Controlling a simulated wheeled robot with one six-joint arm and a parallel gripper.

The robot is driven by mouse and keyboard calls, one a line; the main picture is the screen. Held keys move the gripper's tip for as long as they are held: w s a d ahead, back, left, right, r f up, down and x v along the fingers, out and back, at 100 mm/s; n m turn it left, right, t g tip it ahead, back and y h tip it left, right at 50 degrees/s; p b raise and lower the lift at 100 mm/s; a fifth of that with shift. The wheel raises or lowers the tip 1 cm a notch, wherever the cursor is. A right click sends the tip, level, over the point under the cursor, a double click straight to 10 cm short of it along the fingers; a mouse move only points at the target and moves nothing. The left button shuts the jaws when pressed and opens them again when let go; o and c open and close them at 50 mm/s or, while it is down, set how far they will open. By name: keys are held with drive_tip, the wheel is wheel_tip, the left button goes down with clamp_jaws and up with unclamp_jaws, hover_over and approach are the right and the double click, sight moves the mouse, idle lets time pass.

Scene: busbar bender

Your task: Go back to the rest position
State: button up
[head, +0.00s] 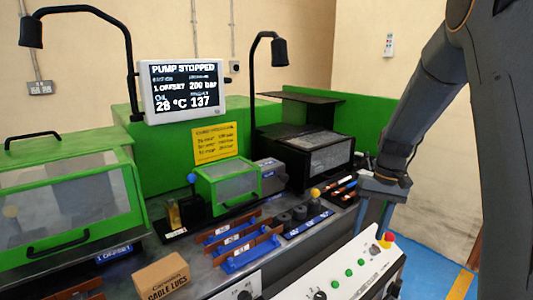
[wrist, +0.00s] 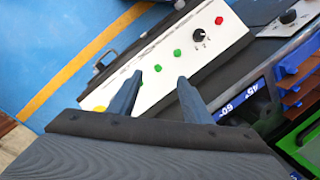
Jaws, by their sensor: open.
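My gripper (head: 374,215) hangs at the right side of the head view, over the white control panel (head: 345,268). Its two fingers point down and are apart, with nothing between them. In the wrist view my gripper (wrist: 158,92) is open and empty, and the white control panel (wrist: 195,55) with green buttons, a red button and a black knob lies beyond the fingertips. My arm comes down from the upper right of the head view.
A screen (head: 183,90) reads "PUMP STOPPED". Blue holders (head: 240,252) with copper bars, a cardboard box (head: 161,277) and a red emergency button (head: 389,237) are nearby. Blue floor (head: 425,262) is clear at right.

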drive_tip(key=s+a+r+p, duration=0.1)
drive_tip(key=s+a, duration=0.2)
drive_tip(key=s, duration=0.5)
drive_tip(key=s+a+r+n+h+p, duration=0.1)
drive_tip(key=s+a, duration=0.2)
drive_tip(key=s, duration=0.5)
drive_tip(key=s+a+r+t+h+p, duration=0.1)
drive_tip(key=s+a, duration=0.3)
drive_tip(key=s, duration=0.4)
drive_tip(key=shift+r, duration=0.45)
drive_tip(key=shift+a, duration=0.1)
